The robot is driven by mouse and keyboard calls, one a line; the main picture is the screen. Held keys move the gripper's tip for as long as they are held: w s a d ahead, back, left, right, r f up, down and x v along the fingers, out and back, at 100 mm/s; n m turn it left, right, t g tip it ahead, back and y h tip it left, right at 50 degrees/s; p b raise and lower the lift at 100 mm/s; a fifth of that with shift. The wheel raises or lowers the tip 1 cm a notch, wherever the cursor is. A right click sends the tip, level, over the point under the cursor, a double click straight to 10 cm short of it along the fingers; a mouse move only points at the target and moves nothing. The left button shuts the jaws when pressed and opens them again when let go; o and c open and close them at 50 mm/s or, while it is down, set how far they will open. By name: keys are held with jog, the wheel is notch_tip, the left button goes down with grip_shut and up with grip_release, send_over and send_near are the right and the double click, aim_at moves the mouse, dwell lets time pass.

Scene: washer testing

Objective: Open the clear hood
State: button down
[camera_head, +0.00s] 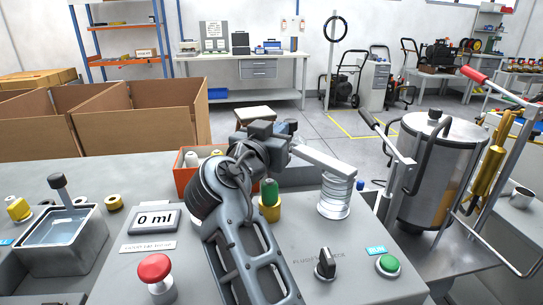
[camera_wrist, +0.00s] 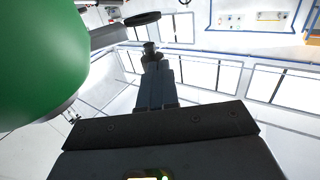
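A clear cylinder (camera_head: 437,185) with a grey lid and a black knob stands on the right in the head view; it appears to be the clear hood. A black curved handle (camera_head: 418,150) is on its left side. Yellowish contents show faintly through its wall. My gripper (camera_head: 268,131) is well to its left, above the grey bench, and apart from it. In the wrist view my gripper's fingers (camera_wrist: 157,88) lie together in the middle. Nothing is visibly held. The hood is not recognisable in the wrist view.
A green-topped part (camera_head: 269,192) stands close below my gripper. A coiled post (camera_head: 335,196) with a flat bar stands between my gripper and the hood. A red-handled lever (camera_head: 475,74) rises right of the hood. A black knob (camera_head: 324,264) and green button (camera_head: 388,264) are in front.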

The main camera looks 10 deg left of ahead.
jog(key=shift+w+d+b, duration=0.2)
jog(key=shift+w+b, duration=0.3)
jog(key=shift+w, duration=0.1)
dwell(0.3)
